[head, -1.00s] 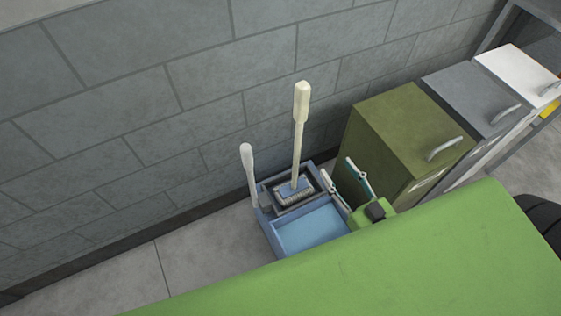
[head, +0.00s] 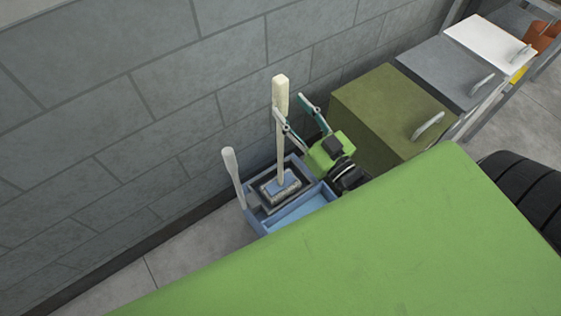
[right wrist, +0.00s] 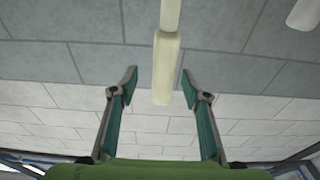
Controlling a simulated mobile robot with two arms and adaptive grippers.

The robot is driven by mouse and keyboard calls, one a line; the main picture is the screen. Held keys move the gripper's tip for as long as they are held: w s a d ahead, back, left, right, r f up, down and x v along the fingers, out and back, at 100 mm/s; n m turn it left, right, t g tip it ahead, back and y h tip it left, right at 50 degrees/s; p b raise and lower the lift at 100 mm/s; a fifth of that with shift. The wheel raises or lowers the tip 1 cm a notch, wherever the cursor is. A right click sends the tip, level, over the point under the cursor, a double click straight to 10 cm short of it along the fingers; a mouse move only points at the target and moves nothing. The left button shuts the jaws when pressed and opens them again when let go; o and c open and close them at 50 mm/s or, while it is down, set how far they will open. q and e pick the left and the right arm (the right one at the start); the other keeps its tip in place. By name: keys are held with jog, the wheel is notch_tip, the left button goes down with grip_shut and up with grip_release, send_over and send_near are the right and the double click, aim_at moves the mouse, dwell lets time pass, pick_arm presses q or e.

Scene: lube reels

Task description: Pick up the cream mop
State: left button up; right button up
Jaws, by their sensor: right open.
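The cream mop (head: 281,134) stands upright in a blue mop bucket (head: 252,219) by the grey wall. Its thicker grip end is at the top. My right gripper (head: 291,110) is open, with its two teal-lined fingers close to the upper part of the handle. In the right wrist view the cream handle (right wrist: 167,66) shows between and beyond the open fingertips (right wrist: 157,84), with gaps on both sides. I cannot tell whether a finger touches it. My left gripper is not in view.
A paler second handle (head: 233,176) rises at the bucket's left. An olive cabinet (head: 385,115), a grey one (head: 447,75) and a white one (head: 489,44) stand to the right. A green surface (head: 380,240) fills the foreground. Bare floor lies left of the bucket.

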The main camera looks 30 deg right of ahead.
aim_at(285, 104)
jog(key=x, duration=0.3)
jog(key=b+x, duration=0.1)
jog(key=shift+w+a+f, duration=0.1)
jog(key=shift+w+a, duration=0.15)
jog(key=shift+a, duration=0.05)
grip_shut()
